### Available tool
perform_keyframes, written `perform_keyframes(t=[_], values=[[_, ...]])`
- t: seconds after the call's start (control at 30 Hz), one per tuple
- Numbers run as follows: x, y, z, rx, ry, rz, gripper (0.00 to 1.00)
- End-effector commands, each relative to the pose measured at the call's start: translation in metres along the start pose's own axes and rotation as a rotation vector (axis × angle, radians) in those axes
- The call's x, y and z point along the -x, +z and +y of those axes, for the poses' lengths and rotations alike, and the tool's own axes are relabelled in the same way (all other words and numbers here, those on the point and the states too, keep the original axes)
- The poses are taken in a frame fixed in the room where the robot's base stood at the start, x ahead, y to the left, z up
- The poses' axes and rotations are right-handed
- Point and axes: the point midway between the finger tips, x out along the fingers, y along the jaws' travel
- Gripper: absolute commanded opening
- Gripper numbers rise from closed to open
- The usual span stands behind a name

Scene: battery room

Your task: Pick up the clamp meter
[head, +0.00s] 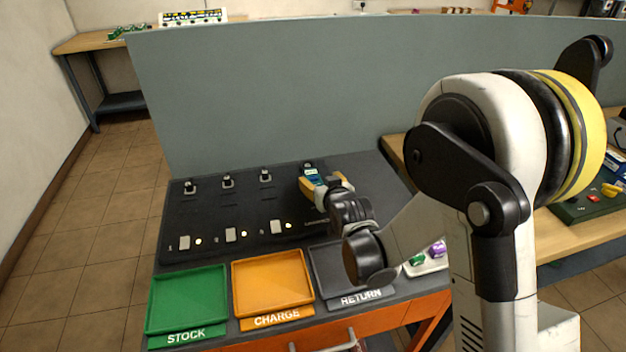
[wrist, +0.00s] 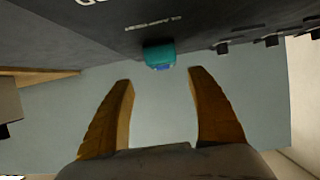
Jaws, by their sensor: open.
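My gripper (wrist: 160,78) is open, its two tan fingers apart with nothing between them. In the head view my gripper (head: 322,187) is over the back right of the dark bench top. A small teal block-like thing with a blue patch (wrist: 158,55) shows just beyond and between the fingertips in the wrist view, by a printed label. It may be the clamp meter, but I cannot tell for sure. In the head view it is mostly hidden by my gripper. I see no other clear clamp meter.
Green STOCK (head: 187,300), orange CHARGE (head: 272,283) and dark RETURN (head: 330,268) trays line the bench front, empty where visible. Black posts and pale blocks stand on the dark top (head: 215,210). A grey partition (head: 270,90) rises behind. A wooden bench (head: 575,235) is at right.

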Motion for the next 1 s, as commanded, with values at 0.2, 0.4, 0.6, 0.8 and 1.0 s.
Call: perform_keyframes(t=[0.2,0.4,0.6,0.8,1.0], values=[[-0.031,0.002,-0.001,0.000,0.000,0.000,0.67],[-0.062,0.006,-0.007,0.001,0.000,-0.001,0.67],[-0.079,0.003,-0.006,0.000,0.000,-0.001,0.67],[-0.079,0.002,-0.006,0.000,0.000,-0.001,0.67],[-0.079,0.002,-0.006,0.000,0.000,-0.001,0.10]])
